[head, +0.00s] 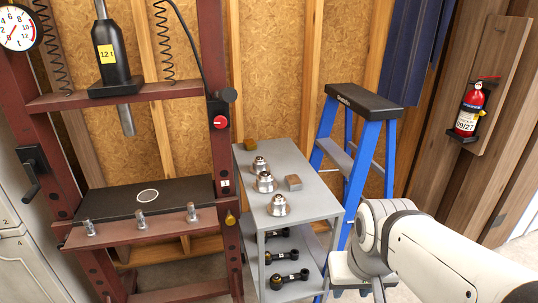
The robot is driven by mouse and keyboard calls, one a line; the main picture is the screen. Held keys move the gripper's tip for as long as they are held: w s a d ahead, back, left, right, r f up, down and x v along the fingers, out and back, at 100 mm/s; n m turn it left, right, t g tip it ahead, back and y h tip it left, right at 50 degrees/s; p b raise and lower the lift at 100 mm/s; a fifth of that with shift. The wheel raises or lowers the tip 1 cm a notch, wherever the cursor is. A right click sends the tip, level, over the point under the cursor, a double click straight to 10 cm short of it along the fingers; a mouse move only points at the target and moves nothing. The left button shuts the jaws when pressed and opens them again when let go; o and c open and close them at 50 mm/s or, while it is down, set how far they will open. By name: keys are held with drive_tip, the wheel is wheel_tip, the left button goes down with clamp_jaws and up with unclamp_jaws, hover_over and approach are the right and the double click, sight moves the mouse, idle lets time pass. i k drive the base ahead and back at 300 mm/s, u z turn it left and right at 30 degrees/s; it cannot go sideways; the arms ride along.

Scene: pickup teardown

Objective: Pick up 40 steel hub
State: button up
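Three steel hubs stand in a row on the grey top of a small cart (307,207) in the head view. The far hub (259,165), the middle hub (265,183) and the near hub (278,206) are silvery, flanged and upright. I cannot read a 40 on any of them. Part of my white arm reaches in from the lower right, to the right of the cart and apart from the hubs. The fingers of my gripper do not show.
Two brown blocks lie on the cart top, one at the back (250,144) and one at the right (293,182). Black rod-like parts (289,279) lie on lower shelves. A red press frame (217,150) stands left. A blue stepladder (366,165) stands close on the right.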

sight(257, 167)
drive_tip(key=u, duration=0.05)
drive_tip(key=i, duration=1)
drive_tip(key=z, duration=0.05)
